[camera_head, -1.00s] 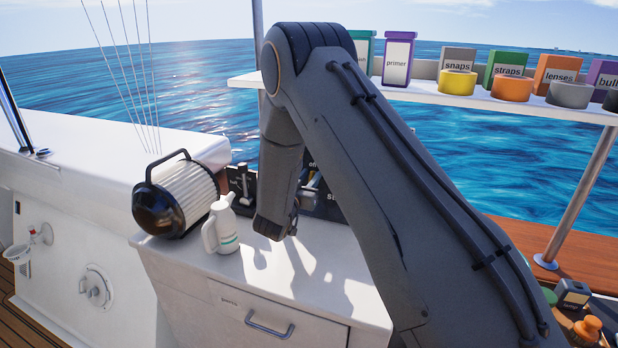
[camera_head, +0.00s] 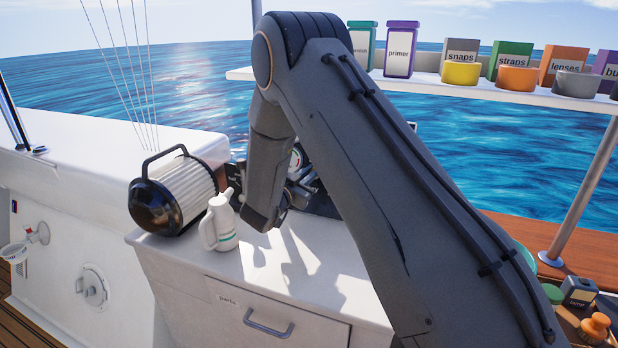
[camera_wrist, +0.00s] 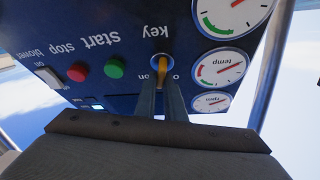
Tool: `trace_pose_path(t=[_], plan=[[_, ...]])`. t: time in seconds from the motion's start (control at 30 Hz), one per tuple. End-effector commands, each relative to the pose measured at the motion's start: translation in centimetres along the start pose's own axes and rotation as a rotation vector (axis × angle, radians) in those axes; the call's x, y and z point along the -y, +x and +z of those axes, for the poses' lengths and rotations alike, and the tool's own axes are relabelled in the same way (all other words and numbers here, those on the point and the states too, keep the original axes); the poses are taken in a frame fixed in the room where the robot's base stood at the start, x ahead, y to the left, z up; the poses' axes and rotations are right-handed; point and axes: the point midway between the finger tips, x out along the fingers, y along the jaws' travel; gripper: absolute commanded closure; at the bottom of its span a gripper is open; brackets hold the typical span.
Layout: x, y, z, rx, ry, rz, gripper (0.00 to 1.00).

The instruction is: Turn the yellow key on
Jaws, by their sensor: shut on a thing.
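The yellow key (camera_wrist: 160,67) sits in the dark control panel (camera_wrist: 125,30) under the word "key", which appears upside down in the wrist view. My gripper (camera_wrist: 160,84) is shut on the key, with one finger on each side of it. The marks "o" and "on" are printed beside the key, partly hidden by the fingers. The key's exact angle is hard to tell. In the head view my arm hides the key and most of the panel.
Red stop (camera_wrist: 77,71) and green start (camera_wrist: 115,68) buttons, a blower switch (camera_wrist: 47,77) and several gauges (camera_wrist: 220,67) flank the key.

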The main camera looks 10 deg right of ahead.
Motion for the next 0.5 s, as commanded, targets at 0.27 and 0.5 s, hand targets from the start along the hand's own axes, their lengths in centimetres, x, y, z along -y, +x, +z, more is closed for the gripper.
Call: trace_pose_path(t=[0.27, 0.5], plan=[[0.15, 0.02, 0.13, 0.000, 0.241, 0.108, 1.00], [0.10, -0.02, 0.08, 0.000, 0.431, 0.196, 1.00]])
